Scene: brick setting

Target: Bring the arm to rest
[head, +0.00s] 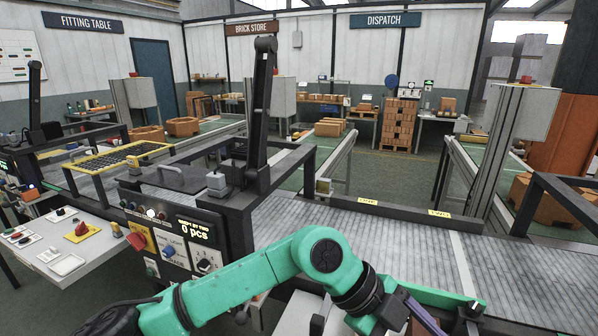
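My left arm, green with black joints (325,255), comes in from the lower left, bends at a raised joint in the lower middle and drops toward the bottom edge. Past its wrist, a green and black end part that looks like my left gripper (468,314) shows at the bottom edge, in front of the grey roller conveyor (370,243). It is partly cut off, and its fingers cannot be made out. I see nothing held. My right gripper is not in view.
A control panel (172,248) with knobs and a counter stands left of my arm. Left of it is a white bench (70,275) with small trays. A black post (263,110) rises behind the panel. A brick stack (400,125) stands far back.

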